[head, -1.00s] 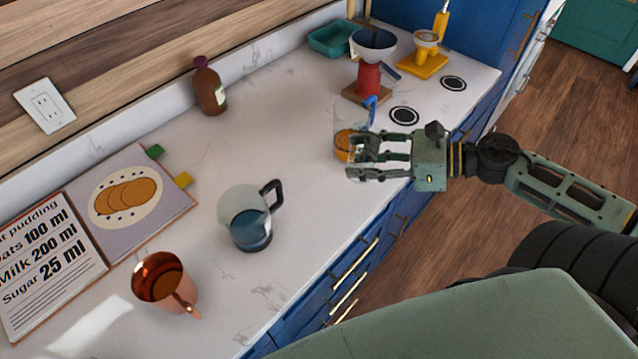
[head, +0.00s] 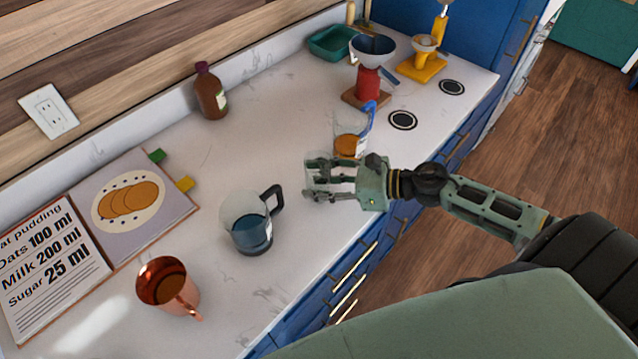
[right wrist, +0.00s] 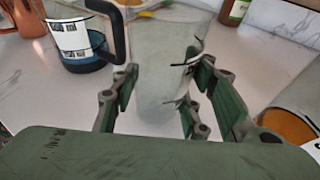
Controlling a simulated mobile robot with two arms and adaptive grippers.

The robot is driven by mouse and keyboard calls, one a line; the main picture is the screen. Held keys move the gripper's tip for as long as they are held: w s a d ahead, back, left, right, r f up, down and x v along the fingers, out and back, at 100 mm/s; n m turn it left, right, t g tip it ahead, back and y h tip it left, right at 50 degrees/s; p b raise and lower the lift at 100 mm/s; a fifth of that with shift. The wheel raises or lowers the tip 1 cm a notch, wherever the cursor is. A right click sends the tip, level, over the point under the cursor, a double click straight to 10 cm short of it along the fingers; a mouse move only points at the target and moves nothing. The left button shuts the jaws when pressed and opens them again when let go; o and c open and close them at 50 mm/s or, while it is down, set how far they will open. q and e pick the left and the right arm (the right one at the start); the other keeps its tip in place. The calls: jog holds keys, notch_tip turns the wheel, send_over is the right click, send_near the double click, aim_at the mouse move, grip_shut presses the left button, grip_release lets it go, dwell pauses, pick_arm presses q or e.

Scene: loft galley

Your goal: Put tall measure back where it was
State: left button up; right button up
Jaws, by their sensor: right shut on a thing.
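A clear, empty-looking glass vessel, which I take to be the tall measure (head: 319,174), stands upright between the fingers of my right gripper (head: 313,180). The gripper is shut on it. In the right wrist view the tall measure (right wrist: 163,75) fills the middle, with fingers on both sides; its base is partly hidden by my gripper. It is over the counter near the front edge, and I cannot tell whether it touches the top. My left gripper is not in view.
A black-handled jug with blue contents (head: 248,228) stands left of my gripper. A blue-handled jug with orange contents (head: 350,146) stands close behind it. A copper mug (head: 165,285), recipe board (head: 130,205), brown bottle (head: 211,95) and red-based funnel stand (head: 368,82) are farther off. The counter's middle is clear.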

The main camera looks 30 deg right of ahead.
jog(key=shift+f, duration=0.7)
jog(key=shift+f, duration=0.1)
jog(key=shift+f, duration=0.15)
jog(key=o, duration=1.4)
